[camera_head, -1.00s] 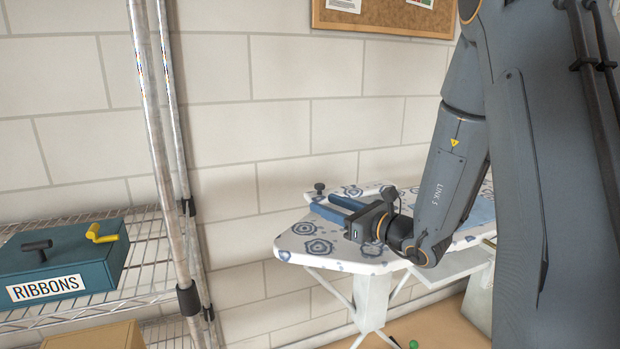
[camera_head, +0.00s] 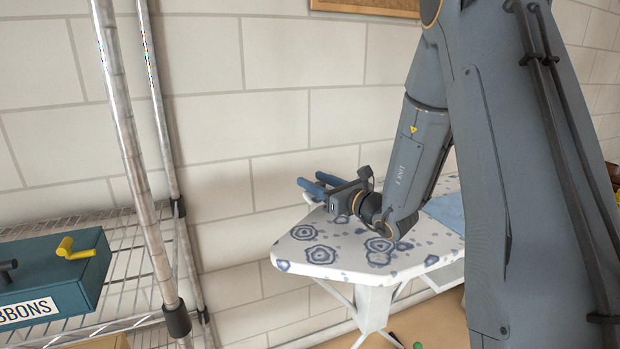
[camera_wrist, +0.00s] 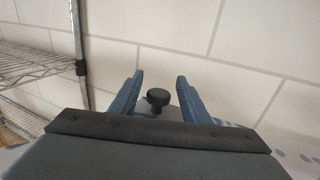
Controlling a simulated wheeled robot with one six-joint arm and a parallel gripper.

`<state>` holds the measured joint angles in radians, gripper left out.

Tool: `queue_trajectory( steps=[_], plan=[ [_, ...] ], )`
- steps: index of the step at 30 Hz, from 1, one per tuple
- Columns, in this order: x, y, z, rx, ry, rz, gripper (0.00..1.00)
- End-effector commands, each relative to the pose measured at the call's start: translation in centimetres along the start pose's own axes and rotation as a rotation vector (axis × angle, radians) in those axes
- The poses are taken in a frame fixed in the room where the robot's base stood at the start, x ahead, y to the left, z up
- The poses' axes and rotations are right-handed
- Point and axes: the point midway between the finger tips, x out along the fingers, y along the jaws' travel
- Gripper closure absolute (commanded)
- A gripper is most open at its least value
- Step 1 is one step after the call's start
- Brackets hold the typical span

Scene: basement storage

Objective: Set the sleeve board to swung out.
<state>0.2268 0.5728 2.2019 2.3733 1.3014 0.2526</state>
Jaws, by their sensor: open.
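The ironing board (camera_head: 330,262) has a white cover with blue ring patterns. Behind it, close to the wall, a small pale end of the sleeve board (camera_head: 309,197) shows; my gripper and wrist hide most of it. My gripper (camera_head: 309,181) is over the board's back edge, its blue fingers pointing towards the wall. In the wrist view, the open fingers (camera_wrist: 158,78) stand on either side of a black knob (camera_wrist: 158,97), with a gap on each side. The knob stands upright on a pale surface. The head view does not show the knob.
A wire shelf (camera_head: 130,265) with metal posts stands at the left, holding a teal ribbons box (camera_head: 50,280) with a yellow handle. A blue cloth (camera_head: 447,212) lies on the board at right. The block wall (camera_head: 280,120) is close behind.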

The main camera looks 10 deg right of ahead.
Motion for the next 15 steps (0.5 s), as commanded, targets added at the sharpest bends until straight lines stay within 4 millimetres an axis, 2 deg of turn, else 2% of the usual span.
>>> queue_trajectory(
  steps=[6, 15],
  plan=[
    [1.9, 0.2, 0.0, 0.0, 0.001, 0.003, 0.57],
    [2.1, 0.2, 0.0, 0.0, 0.001, 0.004, 0.59]
  ],
)
